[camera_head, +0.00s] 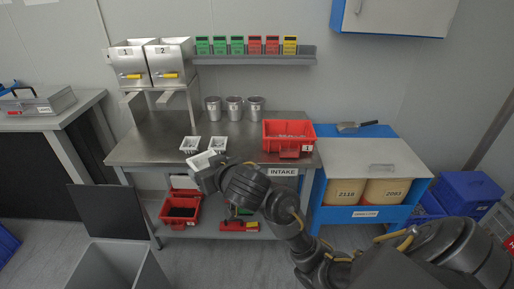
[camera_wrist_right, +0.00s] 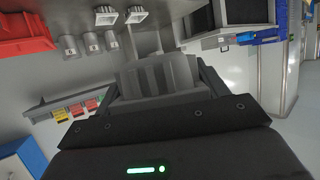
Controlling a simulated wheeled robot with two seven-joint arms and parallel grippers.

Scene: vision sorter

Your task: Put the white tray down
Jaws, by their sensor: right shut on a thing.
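A small white tray (camera_head: 200,160) is at the tip of my right gripper (camera_head: 208,167), near the front edge of the steel table (camera_head: 150,150). My right gripper is shut on it. The gripper hides part of the tray, and I cannot tell whether the tray touches the tabletop. Two similar small white trays (camera_head: 190,144) (camera_head: 217,143) stand just behind it on the table. They also show at the top of the right wrist view (camera_wrist_right: 105,14). My left gripper is in neither view.
Several metal cups (camera_head: 235,108) stand at the back of the table. A red bin (camera_head: 290,130) is to the right, above the INTAKE label. Two numbered hoppers (camera_head: 155,62) stand at the back left. The tabletop's left part is clear.

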